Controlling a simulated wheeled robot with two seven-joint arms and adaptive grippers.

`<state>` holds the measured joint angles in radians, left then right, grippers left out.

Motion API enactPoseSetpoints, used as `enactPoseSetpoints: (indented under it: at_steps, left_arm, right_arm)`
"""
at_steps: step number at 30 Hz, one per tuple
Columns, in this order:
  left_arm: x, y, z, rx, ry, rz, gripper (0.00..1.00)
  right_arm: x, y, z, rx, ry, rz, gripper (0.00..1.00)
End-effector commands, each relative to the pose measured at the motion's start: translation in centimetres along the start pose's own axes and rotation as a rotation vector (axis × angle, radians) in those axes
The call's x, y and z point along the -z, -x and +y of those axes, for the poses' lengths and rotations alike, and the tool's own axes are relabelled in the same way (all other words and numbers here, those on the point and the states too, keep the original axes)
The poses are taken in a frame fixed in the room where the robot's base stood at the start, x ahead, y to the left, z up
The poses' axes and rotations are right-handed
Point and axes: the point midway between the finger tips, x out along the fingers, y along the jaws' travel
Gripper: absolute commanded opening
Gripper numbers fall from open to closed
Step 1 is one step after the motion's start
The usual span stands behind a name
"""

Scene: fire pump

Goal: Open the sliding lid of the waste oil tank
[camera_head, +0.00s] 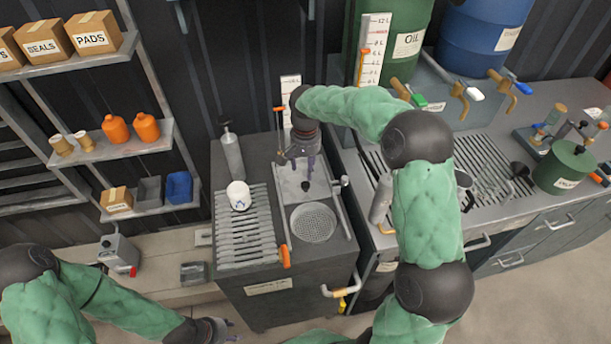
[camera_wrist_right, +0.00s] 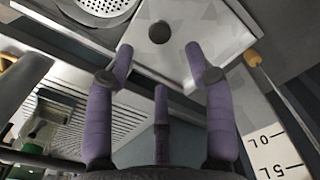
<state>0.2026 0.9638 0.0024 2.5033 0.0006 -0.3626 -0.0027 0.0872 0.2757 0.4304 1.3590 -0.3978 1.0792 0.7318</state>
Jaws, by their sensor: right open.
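The waste oil tank appears to be the dark grey cabinet (camera_head: 285,310) with a label on its front. A flat pale metal lid (camera_head: 291,192) with a small black knob (camera_head: 305,186) lies in its top, behind a round perforated strainer (camera_head: 312,223). My right gripper (camera_head: 303,170) points down over the back part of the lid, its purple fingers open and empty. In the right wrist view the knob (camera_wrist_right: 159,32) shows ahead of the spread fingers, apart from them. My left gripper (camera_head: 222,330) is low at the bottom edge, away from the tank; its fingers are small and partly cut off.
An upright gauge (camera_head: 290,100) is behind the tank. The counter at right holds a green can (camera_head: 565,168). Shelves stand at left.

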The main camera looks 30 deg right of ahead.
Motion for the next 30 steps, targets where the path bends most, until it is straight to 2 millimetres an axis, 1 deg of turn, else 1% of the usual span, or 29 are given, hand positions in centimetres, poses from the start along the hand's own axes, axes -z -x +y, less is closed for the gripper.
enactPoseSetpoints:
  at_steps: [1,3,9,14,30]
  left_arm:
    - [0.0,0.0,0.0,0.0,0.0,0.0,0.4]
    - [0.0,0.0,0.0,0.0,0.0,0.0,0.4]
    - [0.0,0.0,0.0,0.0,0.0,0.0,0.4]
    - [0.0,0.0,0.0,0.0,0.0,0.0,0.4]
    - [0.0,0.0,0.0,0.0,0.0,0.0,0.4]
  right_arm:
    - [0.1,1.0,-0.1,0.003,0.0,0.003,0.54]
    - [0.0,2.1,0.0,0.002,0.0,0.002,0.54]
    - [0.0,3.8,0.0,0.0,0.001,0.0,0.54]
    - [0.0,4.1,0.0,-0.001,0.001,-0.001,0.54]
    - [0.0,4.1,0.0,0.0,0.001,-0.001,0.54]
